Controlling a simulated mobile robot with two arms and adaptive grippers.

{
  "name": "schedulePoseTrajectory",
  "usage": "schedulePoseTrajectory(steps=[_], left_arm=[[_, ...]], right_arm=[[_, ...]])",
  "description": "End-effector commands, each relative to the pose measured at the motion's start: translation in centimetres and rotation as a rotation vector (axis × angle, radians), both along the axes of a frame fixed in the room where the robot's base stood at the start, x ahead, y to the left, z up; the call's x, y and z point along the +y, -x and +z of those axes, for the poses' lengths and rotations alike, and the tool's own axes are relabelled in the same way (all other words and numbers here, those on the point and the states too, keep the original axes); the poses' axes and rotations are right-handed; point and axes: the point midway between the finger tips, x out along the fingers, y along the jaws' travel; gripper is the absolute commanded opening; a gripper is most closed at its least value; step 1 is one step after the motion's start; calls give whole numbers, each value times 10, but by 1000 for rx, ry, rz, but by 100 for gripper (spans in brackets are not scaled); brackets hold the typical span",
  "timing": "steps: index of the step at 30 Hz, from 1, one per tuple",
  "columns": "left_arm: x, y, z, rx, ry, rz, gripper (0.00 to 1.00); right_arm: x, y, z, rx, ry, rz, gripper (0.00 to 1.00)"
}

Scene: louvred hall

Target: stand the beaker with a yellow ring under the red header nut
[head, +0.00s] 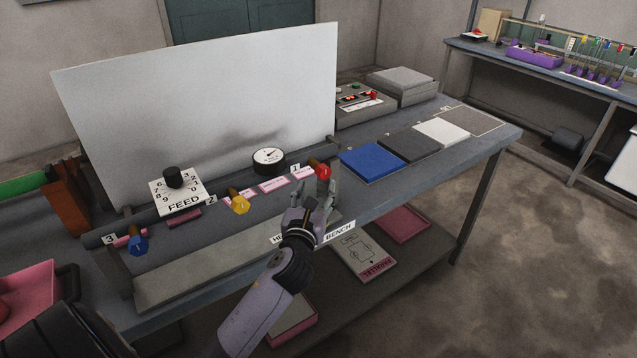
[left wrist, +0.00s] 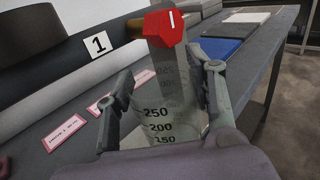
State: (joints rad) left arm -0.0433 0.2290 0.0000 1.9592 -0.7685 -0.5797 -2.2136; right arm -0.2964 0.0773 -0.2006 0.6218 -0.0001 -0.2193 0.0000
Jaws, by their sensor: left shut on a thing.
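My left gripper (head: 318,202) is shut on a clear beaker at the front right of the bench. In the left wrist view the beaker (left wrist: 176,100) stands about upright between the two fingers, with black marks 250, 200 and 150 facing the camera. No yellow ring shows on the visible part; its lower end is hidden. The red header nut (head: 323,171) sits at the right end of the header by label 1. It also shows in the left wrist view (left wrist: 166,28), overlapping the beaker's top. I cannot tell whether the beaker touches the bench. My right gripper is out of view.
A yellow nut (head: 240,205) and a blue nut (head: 138,244) are further left along the header. A pale panel (head: 200,110) stands behind. Blue (head: 372,163), dark (head: 408,146) and white (head: 441,132) mats lie to the right. A gauge (head: 268,157) is behind the pink labels.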

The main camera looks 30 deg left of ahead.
Motion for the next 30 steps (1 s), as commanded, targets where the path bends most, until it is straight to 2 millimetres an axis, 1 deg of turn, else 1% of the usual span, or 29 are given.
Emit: schedulePoseTrajectory(steps=[6,8,9,11,18,22,23,30], left_arm=[[13,-31,2,-1,0,2,22],[16,-39,1,0,1,2,22],[15,-37,-3,2,4,1,22],[14,-36,-6,2,3,0,22],[14,-36,-6,1,-1,-1,22],[14,-36,-10,1,-1,-1,22],[15,-36,-10,1,-1,-1,51],[14,-36,-9,1,-1,-1,67]], right_arm=[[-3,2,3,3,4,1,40],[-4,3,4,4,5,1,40],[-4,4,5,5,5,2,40],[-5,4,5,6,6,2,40],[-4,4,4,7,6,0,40],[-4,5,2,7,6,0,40],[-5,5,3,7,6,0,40],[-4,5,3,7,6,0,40]])
